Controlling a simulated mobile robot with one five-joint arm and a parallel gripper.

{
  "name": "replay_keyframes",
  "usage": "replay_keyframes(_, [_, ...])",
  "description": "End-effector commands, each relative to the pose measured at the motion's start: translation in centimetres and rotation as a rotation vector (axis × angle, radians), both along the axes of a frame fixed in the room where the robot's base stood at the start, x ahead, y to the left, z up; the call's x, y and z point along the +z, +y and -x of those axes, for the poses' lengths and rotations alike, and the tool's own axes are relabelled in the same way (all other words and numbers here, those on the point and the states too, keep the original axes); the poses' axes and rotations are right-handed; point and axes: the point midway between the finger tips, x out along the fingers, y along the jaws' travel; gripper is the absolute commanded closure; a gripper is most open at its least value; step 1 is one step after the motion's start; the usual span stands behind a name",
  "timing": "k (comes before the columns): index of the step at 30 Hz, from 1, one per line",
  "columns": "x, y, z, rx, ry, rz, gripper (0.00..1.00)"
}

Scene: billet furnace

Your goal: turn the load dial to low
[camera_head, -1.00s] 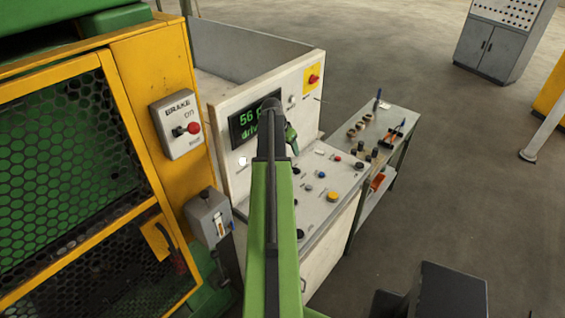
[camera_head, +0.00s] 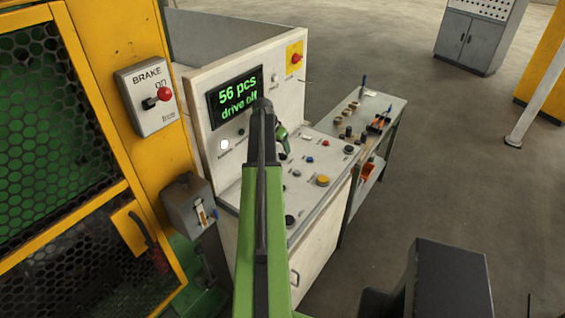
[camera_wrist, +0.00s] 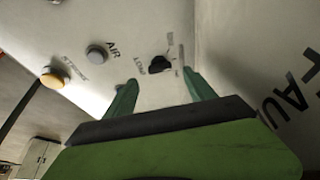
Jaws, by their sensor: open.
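A black dial (camera_wrist: 160,64) shows on the pale panel in the wrist view, just beyond and between my fingertips. In the head view my gripper (camera_head: 282,138) is mostly hidden behind my arm, over the console (camera_head: 305,178). Part of the console's controls is hidden by my arm.
The green-lit display (camera_head: 236,97) reads 56 pcs, drive off. A yellow button (camera_head: 322,180) and several knobs sit on the console top. The brake box (camera_head: 148,96) is at left. A tool table (camera_head: 383,112) stands beyond the console.

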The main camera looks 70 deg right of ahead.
Motion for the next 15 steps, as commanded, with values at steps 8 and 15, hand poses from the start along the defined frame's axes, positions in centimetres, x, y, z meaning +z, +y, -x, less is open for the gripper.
replay_keyframes(8, [-4.9, -1.8, 0.5, -0.001, 0.0, 0.0, 0.36])
replay_keyframes(15, [-4.7, -1.9, 0.6, -0.001, 0.0, 0.0, 0.36])
